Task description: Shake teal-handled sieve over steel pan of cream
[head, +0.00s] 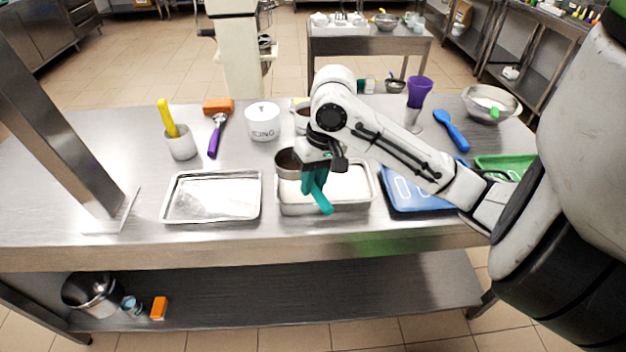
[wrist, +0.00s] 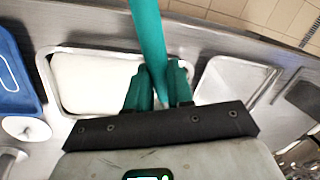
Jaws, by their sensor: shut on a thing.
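In the head view my gripper (head: 316,178) is shut on the teal handle of the sieve (head: 322,203). The sieve's round metal bowl (head: 288,163) is over the back left part of the steel pan (head: 328,207), which holds white cream (head: 350,182). In the wrist view the teal handle (wrist: 149,40) runs up between my two green fingers, which close on it. The pan of cream (wrist: 95,85) lies below and to the left there. The sieve's bowl is not visible in the wrist view, and my wrist covers part of the pan in the head view.
An empty steel tray (head: 212,196) is left of the pan, and a blue tray (head: 415,195) is right of it.

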